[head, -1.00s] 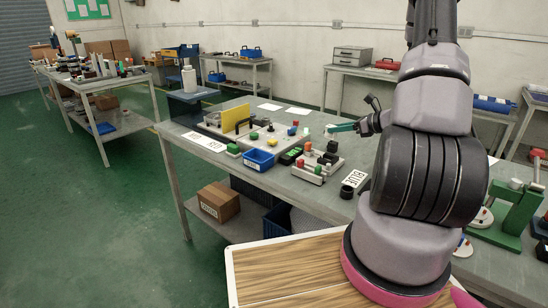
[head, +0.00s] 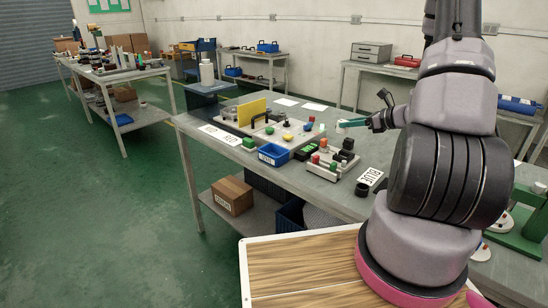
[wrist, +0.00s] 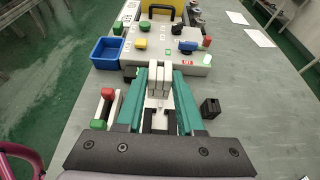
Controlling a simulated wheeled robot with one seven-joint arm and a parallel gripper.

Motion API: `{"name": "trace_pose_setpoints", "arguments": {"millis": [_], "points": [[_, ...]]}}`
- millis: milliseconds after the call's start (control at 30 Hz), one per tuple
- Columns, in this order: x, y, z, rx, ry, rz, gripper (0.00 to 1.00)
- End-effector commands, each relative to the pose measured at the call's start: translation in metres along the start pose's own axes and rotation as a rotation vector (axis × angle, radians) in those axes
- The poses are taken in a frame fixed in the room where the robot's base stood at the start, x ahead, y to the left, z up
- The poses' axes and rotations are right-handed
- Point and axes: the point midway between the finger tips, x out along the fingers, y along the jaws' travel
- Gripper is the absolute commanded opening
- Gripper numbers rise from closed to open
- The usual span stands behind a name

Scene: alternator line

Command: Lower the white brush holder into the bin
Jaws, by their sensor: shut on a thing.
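The white brush holder (wrist: 158,80) is between the teal fingers of my gripper (wrist: 158,92) in the wrist view. My gripper is shut on it and holds it above the table. In the head view my gripper (head: 350,123) is at the right of the workbench's parts, with a small pale piece at its tips. The blue open bin (head: 274,155) with a white label stands at the bench's front edge, left of and apart from my gripper. In the wrist view the bin (wrist: 106,52) is ahead and to the left; its visible inside looks empty.
A grey board (wrist: 165,45) with coloured knobs lies beside the bin, and a yellow plate (head: 252,110) stands up behind. A fixture with red and green knobs (head: 325,163) stands right of the bin. A black block (wrist: 210,108) is right of my gripper. Bare tabletop lies further right.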

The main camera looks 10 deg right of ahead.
Motion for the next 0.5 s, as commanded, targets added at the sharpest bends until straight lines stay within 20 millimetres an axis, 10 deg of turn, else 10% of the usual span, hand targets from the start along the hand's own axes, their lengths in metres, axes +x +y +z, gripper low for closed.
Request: {"name": "trace_pose_setpoints", "arguments": {"millis": [500], "points": [[0.067,0.067,0.044,0.0,0.0,0.006,0.0]]}}
